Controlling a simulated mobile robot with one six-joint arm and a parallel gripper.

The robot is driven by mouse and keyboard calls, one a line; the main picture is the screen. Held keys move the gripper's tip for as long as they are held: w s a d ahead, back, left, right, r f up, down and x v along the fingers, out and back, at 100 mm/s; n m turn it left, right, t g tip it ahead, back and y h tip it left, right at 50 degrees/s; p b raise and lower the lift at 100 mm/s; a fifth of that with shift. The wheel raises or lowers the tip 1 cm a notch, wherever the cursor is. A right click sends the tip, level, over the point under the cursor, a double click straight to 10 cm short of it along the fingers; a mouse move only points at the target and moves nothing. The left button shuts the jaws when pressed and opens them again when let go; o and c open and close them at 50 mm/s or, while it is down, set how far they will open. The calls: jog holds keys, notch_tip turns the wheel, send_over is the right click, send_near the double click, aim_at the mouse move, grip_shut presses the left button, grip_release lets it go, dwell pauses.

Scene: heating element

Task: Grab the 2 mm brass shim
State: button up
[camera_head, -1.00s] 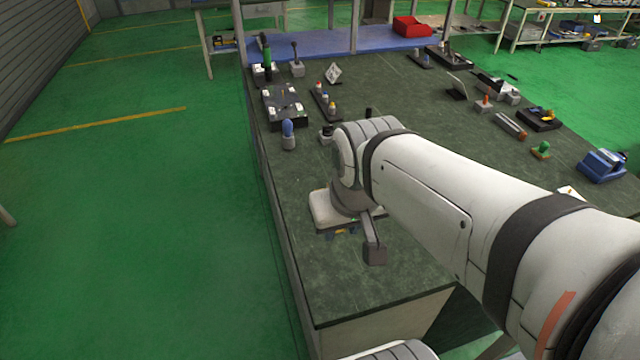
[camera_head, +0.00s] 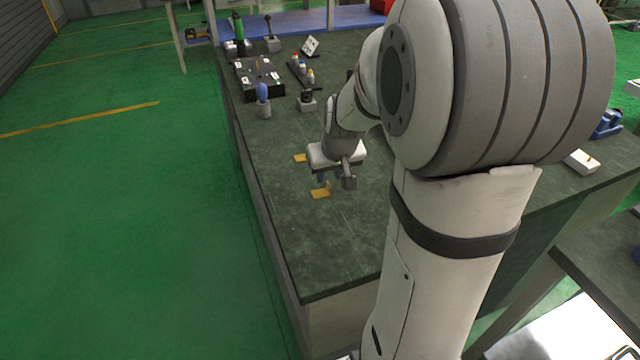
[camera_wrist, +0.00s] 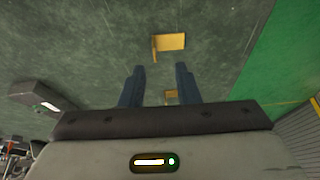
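Two small brass plates lie flat on the dark green bench top. The nearer one (camera_head: 320,193) has a small raised tab; it also shows in the wrist view (camera_wrist: 171,42), ahead of the fingertips. The farther one (camera_head: 300,158) shows in the wrist view (camera_wrist: 171,95) between the fingers, partly hidden by my gripper's body. I cannot tell their thickness or which is the 2 mm shim. My gripper (camera_head: 329,178) points down above the bench near both plates. Its blue fingers are apart with nothing held, as the wrist view (camera_wrist: 160,68) shows.
A blue-topped button (camera_head: 263,100), a small grey device (camera_head: 306,101) and a black fixture board (camera_head: 258,76) stand farther along the bench. The bench's front corner is clear. My arm hides much of the bench's right.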

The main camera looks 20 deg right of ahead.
aim_at(330, 187)
jog(key=x, duration=0.5)
jog(key=shift+s+d+f, duration=0.25)
jog(key=shift+d+f, duration=0.05)
grip_shut()
